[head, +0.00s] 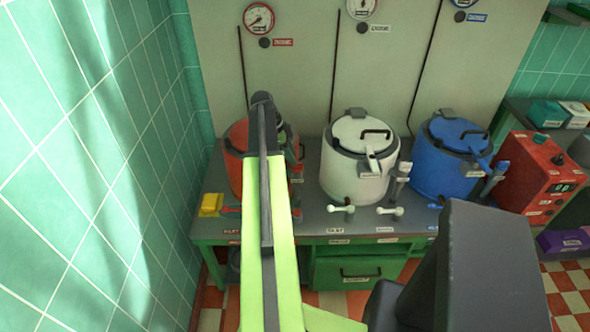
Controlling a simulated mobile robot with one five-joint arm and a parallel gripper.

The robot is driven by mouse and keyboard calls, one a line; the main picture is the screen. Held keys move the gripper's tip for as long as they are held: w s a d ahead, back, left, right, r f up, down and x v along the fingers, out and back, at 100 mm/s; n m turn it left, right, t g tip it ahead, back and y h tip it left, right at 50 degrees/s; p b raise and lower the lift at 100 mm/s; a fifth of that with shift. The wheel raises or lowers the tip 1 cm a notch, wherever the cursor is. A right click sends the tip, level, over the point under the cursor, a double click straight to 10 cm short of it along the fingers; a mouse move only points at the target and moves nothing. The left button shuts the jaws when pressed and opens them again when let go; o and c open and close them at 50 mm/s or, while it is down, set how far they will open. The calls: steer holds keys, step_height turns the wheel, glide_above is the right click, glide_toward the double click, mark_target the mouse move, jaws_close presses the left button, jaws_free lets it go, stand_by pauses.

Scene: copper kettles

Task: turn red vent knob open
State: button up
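The red kettle (237,138) stands at the left end of the metal bench, partly hidden behind my arm. A red fitting (298,152) shows at its right side. A red lever (230,211) sits on the bench front below it. Which red part is the vent knob I cannot tell; the labels are too small to read. A dark round knob (264,42) with a red label is on the wall panel under the left gauge. My gripper (263,99) is in front of the red kettle's top, seen from behind. Its fingers cannot be made out, nor any contact.
A white kettle (350,182) and a blue kettle (432,168) stand to the right, with white levers (341,208) in front. A red control box (540,172) is at right.

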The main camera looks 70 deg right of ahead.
mark_target(297, 166)
steer(key=b+x, duration=0.1)
steer(key=x, duration=0.2)
steer(key=shift+f+b, duration=0.15)
steer(key=shift+b, duration=0.2)
jaws_close()
